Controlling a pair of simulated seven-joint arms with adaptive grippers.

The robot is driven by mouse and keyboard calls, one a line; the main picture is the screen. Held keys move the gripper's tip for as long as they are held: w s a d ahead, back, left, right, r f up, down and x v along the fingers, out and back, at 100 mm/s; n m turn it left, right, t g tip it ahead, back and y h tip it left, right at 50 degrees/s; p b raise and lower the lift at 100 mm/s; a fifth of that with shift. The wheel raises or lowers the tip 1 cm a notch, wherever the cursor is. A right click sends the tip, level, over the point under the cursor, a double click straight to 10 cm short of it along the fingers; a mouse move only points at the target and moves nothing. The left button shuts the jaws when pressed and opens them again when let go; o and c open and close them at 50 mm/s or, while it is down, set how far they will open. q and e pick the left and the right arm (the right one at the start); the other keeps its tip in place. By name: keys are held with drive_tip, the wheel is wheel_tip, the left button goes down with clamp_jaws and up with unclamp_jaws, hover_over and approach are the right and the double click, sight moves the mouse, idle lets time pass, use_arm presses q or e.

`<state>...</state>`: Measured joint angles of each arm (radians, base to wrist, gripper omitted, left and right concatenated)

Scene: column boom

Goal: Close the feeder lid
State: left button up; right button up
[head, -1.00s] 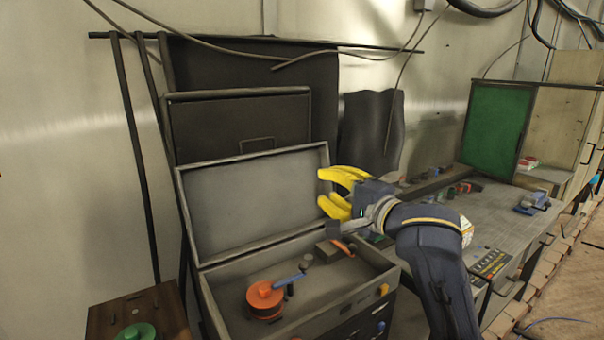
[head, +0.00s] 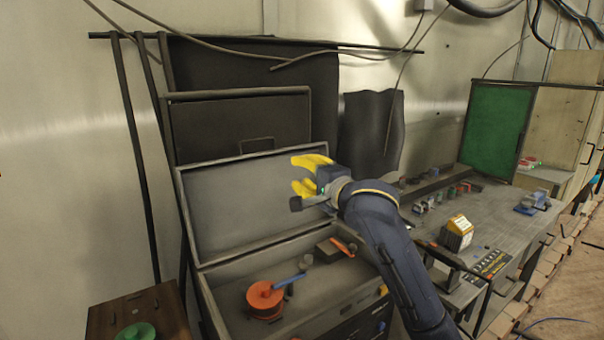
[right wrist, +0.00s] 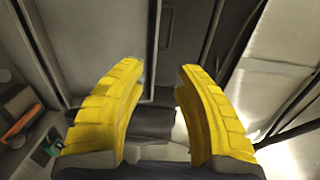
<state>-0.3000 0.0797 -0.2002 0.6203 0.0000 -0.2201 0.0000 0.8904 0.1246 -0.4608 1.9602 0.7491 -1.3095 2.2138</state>
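The feeder lid (head: 240,205) is a grey, shallow panel. It stands open, tilted back from the rear edge of the open feeder box (head: 235,322). My right gripper (head: 296,173), with yellow fingers, is in front of the lid's upper right part and hides its right edge and corner. The fingers are apart with nothing between them; they also show apart in the right wrist view (right wrist: 160,75). I cannot tell whether they touch the lid. My left gripper is in neither view.
Inside the box lie an orange spool (head: 265,299), a blue-handled tool (head: 289,280) and a dark block (head: 330,251). A dark cabinet (head: 240,130) stands behind the lid. A workbench (head: 490,225) with small parts and a yellow-and-white carton (head: 457,232) is at right.

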drive_tip(key=shift+c, duration=0.2)
clamp_jaws()
idle(0.4)
